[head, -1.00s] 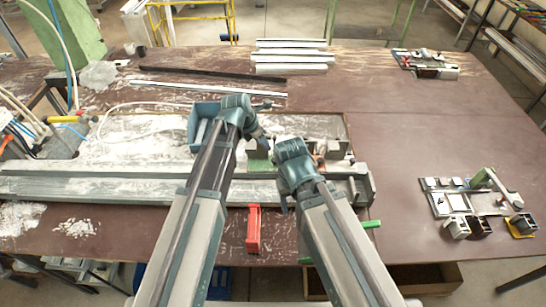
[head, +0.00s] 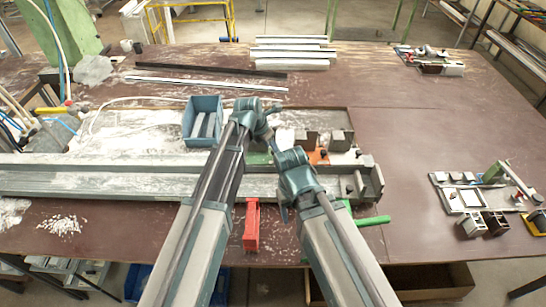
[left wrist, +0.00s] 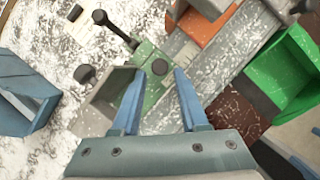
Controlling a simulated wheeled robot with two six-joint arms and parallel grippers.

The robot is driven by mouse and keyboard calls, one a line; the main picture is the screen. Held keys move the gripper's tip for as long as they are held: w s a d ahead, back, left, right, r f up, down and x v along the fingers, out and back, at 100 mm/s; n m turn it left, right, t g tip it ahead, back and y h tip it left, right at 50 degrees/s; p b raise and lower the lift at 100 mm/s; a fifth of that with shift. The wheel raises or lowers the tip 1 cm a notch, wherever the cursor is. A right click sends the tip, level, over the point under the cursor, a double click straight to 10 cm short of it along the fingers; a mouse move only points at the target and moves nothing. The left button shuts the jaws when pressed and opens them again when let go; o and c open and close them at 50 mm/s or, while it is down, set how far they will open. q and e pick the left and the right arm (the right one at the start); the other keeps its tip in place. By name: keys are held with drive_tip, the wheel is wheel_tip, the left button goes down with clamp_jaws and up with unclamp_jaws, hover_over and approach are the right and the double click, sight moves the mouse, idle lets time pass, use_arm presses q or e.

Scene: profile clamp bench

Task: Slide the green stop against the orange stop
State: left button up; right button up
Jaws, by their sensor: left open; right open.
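The green stop (head: 258,158) is a flat green plate on the long grey rail (head: 100,182), partly hidden by my arms in the head view. In the left wrist view the green stop (left wrist: 152,92) has a dark round knob and a grey block beside it. The orange stop (head: 318,157) is to its right; it also shows in the left wrist view (left wrist: 205,28). My left gripper (left wrist: 158,74) is open above the green stop, its fingertips spread over it; contact cannot be told. My right gripper (head: 284,208) is open near the rail's front edge.
A blue bin (head: 203,122) stands behind the rail. A fixture (head: 487,200) lies at right. The table between it and the rail's end is clear.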

sight(263, 159)
use_arm(q)
drive_tip(key=b+x, duration=0.2)
drive_tip(key=x, duration=0.1)
drive_tip(key=shift+f, duration=0.1)
use_arm(e)
wheel_tip(263, 159, down, 3)
drive_tip(key=shift+r, duration=0.1)
use_arm(q)
clamp_jaws()
idle(1.1)
